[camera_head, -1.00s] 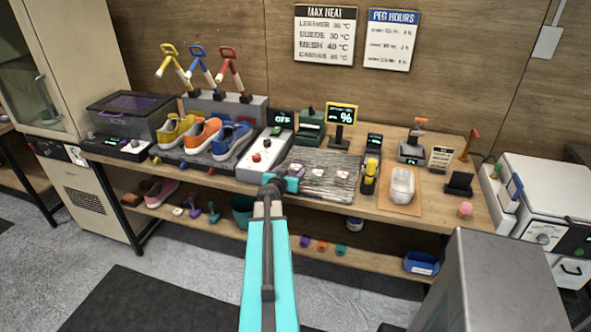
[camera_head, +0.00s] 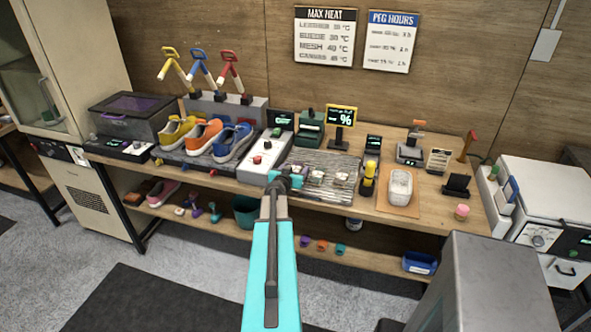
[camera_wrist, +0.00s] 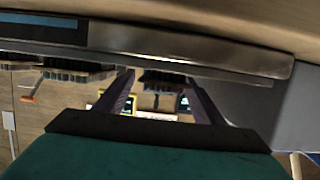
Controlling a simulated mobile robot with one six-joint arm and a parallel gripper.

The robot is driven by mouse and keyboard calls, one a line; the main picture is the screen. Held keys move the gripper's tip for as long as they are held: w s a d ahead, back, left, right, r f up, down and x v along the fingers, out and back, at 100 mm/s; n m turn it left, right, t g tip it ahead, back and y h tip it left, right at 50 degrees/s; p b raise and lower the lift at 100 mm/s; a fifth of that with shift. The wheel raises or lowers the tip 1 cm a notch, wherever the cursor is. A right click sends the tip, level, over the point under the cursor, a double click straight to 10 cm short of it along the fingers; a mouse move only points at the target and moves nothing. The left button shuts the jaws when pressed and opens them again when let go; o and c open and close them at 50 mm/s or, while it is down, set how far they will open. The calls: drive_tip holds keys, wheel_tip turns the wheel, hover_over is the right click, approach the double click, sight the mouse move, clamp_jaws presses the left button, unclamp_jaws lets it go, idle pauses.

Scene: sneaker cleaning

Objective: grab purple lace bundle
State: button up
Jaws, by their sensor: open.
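A small purple piece (camera_head: 305,241), which looks like the purple lace bundle, lies on the lower shelf under the bench. It is at the left end of a short row with an orange piece (camera_head: 322,246) and a teal piece (camera_head: 340,249). My gripper shows in the wrist view (camera_wrist: 160,98) with its two dark fingers spread and nothing between them. In the head view my arm reaches up to the bench's front edge, above and left of the purple piece. The fingertips are not clear there. The purple piece cannot be made out in the wrist view.
The bench top (camera_head: 435,205) holds sneakers, a grey ribbed mat (camera_head: 325,165) and small devices. The lower shelf (camera_head: 285,252) also holds a teal bucket (camera_head: 246,211) and a blue bin (camera_head: 420,263). A grey metal cabinet (camera_head: 490,285) stands at front right.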

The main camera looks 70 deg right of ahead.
drive_tip(key=shift+d, duration=0.1)
drive_tip(key=shift+c, duration=0.5)
drive_tip(key=c, duration=1)
